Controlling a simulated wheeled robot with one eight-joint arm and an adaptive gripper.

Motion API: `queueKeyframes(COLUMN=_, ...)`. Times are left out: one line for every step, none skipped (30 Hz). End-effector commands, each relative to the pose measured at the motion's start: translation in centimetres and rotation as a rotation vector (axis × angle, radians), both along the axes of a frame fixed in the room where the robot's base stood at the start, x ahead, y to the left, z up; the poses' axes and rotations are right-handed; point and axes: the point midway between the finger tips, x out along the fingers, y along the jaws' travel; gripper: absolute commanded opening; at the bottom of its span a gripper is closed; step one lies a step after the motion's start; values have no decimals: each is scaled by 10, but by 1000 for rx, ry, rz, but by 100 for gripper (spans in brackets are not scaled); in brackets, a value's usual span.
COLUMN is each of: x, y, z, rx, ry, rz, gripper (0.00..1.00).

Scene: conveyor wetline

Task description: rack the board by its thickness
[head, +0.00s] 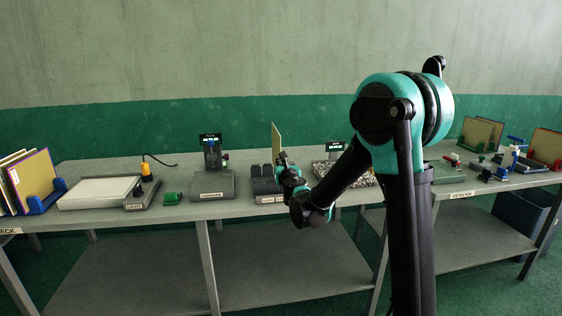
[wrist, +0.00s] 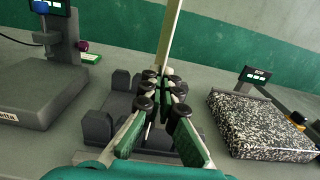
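A thin cream board (head: 277,142) stands upright, nearly edge-on, above a dark cradle with several posts (head: 264,186). My gripper (head: 283,160) is at the board's lower part. In the wrist view the board (wrist: 171,32) runs up between the black-tipped fingers of my gripper (wrist: 162,84), which look closed on its two faces. The cradle's posts (wrist: 97,128) show below and beside the fingers. The board's lower edge is hidden, so I cannot tell whether it touches the cradle.
A gauge stand (head: 213,183) is left of the cradle and a speckled stone plate (wrist: 255,125) is right of it. A gap separates the two benches.

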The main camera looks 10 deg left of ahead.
Motion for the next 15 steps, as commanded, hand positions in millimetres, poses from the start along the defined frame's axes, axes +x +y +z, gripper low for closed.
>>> queueKeyframes(x=0, y=0, z=-1, rx=0, ry=0, rz=0, gripper=0)
queueKeyframes(x=0, y=0, z=-2, rx=0, ry=0, rz=0, gripper=0)
queueKeyframes(x=0, y=0, z=-3, rx=0, ry=0, rz=0, gripper=0)
queueKeyframes(x=0, y=0, z=-4, rx=0, ry=0, rz=0, gripper=0)
queueKeyframes(x=0, y=0, z=-4, rx=0, ry=0, rz=0, gripper=0)
queueKeyframes(x=0, y=0, z=-5, rx=0, ry=0, rz=0, gripper=0)
queueKeyframes(x=0, y=0, z=-6, rx=0, ry=0, rz=0, gripper=0)
queueKeyframes(x=0, y=0, z=-7, rx=0, ry=0, rz=0, gripper=0)
queueKeyframes(x=0, y=0, z=-8, rx=0, ry=0, rz=0, gripper=0)
queueKeyframes(x=0, y=0, z=-8, rx=0, ry=0, rz=0, gripper=0)
queueKeyframes(x=0, y=0, z=-9, rx=0, ry=0, rz=0, gripper=0)
queueKeyframes(x=0, y=0, z=-10, rx=0, ry=0, rz=0, gripper=0)
queueKeyframes(x=0, y=0, z=-11, rx=0, ry=0, rz=0, gripper=0)
queueKeyframes(x=0, y=0, z=-12, rx=0, ry=0, rz=0, gripper=0)
queueKeyframes(x=0, y=0, z=-13, rx=0, ry=0, rz=0, gripper=0)
